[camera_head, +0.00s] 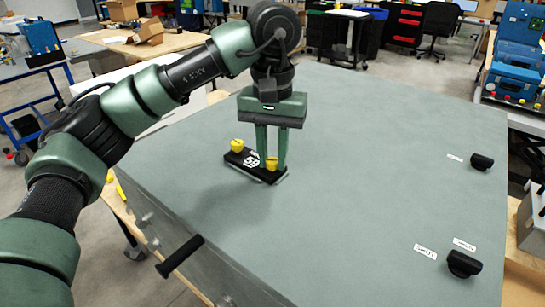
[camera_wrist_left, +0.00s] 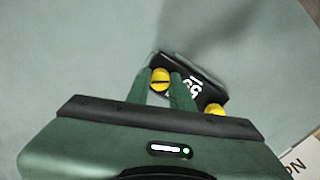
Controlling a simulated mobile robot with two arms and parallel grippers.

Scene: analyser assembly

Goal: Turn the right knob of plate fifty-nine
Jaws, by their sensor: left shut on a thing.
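The black plate (camera_head: 238,158) marked 59 lies on the large grey top and carries two yellow knobs. The left knob (camera_head: 236,146) is free. The right knob (camera_head: 271,163) is between the fingers of my left gripper (camera_head: 273,161), which points down and is shut on it. In the left wrist view the plate (camera_wrist_left: 205,78) is upside down. There the held knob (camera_wrist_left: 160,80) shows a dark slot between the gripper fingers (camera_wrist_left: 161,83), and the other knob (camera_wrist_left: 214,109) is partly behind the gripper body. My right gripper is not in view.
Black knobs (camera_head: 464,264) and (camera_head: 482,161) with white labels stand on the right of the grey top (camera_head: 370,150). A black handle (camera_head: 180,256) sticks out at the front edge. The top around the plate is clear.

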